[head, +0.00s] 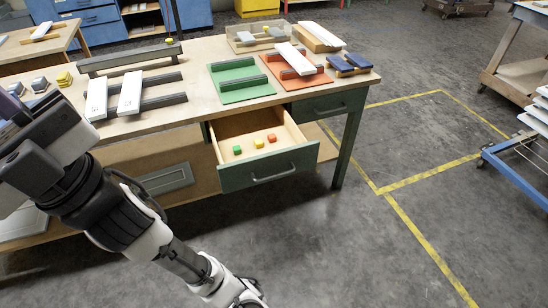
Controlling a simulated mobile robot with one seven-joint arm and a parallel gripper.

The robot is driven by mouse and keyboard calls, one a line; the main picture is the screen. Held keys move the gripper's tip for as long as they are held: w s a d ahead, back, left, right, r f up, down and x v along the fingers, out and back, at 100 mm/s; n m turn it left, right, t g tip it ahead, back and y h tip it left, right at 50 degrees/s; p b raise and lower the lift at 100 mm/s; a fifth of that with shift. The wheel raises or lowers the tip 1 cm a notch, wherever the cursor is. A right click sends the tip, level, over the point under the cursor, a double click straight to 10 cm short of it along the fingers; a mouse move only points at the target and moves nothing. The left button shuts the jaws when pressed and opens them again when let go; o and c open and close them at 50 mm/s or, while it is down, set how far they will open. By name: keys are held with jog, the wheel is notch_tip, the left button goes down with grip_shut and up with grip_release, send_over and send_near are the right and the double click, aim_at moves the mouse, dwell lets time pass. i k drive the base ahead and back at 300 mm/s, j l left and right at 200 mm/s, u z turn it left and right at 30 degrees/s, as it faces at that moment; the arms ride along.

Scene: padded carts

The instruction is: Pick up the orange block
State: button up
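The orange block (271,138) is a small cube lying in the open drawer (302,157) of the workbench. It is the rightmost of three small blocks in a loose row. The yellow block (258,143) is just left of it, and the green block (237,150) is farther left. The blocks stand apart from each other. My arm crosses the lower left of the head view and runs off the bottom edge, left of and nearer than the drawer. My gripper's fingers do not show.
The workbench top (203,55) carries a green board (240,80), an orange board (294,70), white bars and dark rails. A closed drawer (330,105) is right of the open one. Carts stand at right. The floor with yellow tape (430,175) is clear.

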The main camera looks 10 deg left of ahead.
aim_at(272, 138)
jog(key=i+j, duration=0.45)
jog(key=j, duration=0.15)
jog(key=i+j+z, duration=0.1)
jog(key=i+j, duration=0.35)
jog(key=j, duration=0.15)
